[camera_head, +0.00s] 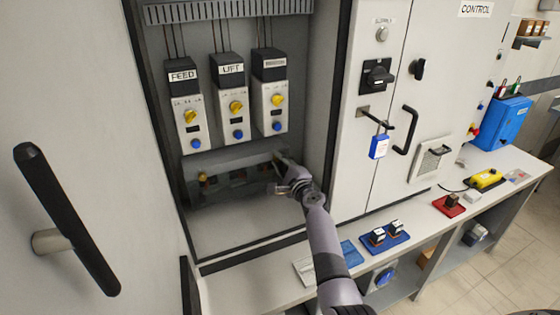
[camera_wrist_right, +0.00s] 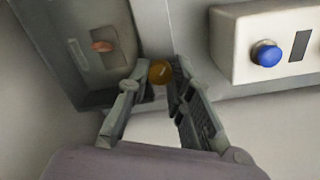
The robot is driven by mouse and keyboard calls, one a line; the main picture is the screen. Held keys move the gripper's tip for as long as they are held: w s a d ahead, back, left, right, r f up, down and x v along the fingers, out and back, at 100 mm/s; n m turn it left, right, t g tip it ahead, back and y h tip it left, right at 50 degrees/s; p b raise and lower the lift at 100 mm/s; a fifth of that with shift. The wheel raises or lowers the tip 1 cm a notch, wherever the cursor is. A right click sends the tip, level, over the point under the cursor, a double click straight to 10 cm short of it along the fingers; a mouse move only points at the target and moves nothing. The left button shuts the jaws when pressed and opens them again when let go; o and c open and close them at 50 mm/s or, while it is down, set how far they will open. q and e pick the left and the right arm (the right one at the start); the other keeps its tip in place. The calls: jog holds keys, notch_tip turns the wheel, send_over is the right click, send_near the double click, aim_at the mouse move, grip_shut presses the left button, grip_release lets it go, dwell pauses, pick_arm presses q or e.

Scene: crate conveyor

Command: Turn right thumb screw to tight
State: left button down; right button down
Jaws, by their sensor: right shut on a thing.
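A see-through grey cover (camera_head: 232,158) sits low inside the open cabinet, below the switch modules. A small brass screw (camera_head: 203,178) shows near its left end. The right thumb screw (camera_wrist_right: 160,73) is a round brass knob with a pale mark, seen in the right wrist view beside the cover's edge. My right gripper (camera_head: 284,172) is at the cover's right end and hides that screw in the head view. Its fingertips (camera_wrist_right: 152,80) are closed on the knob from two sides. My left gripper is not in view.
FEED (camera_head: 190,110) and LIFT (camera_head: 234,103) modules and a third module (camera_head: 270,98) with knobs hang above the cover. The open door with a black handle (camera_head: 62,215) stands at left. The right cabinet wall is close to my arm. A bench (camera_head: 262,288) runs below.

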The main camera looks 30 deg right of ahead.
jog(key=m+p, duration=0.3)
jog(key=m, duration=0.7)
jog(key=shift+m, duration=0.3)
jog(key=shift+f, duration=0.1)
dwell(0.3)
jog(key=c, duration=1.4)
grip_release()
jog(key=shift+c, duration=0.2)
jog(key=shift+s, duration=0.1)
jog(key=s, duration=1.2)
jog(key=shift+a, duration=0.3)
jog(key=shift+w, duration=0.1)
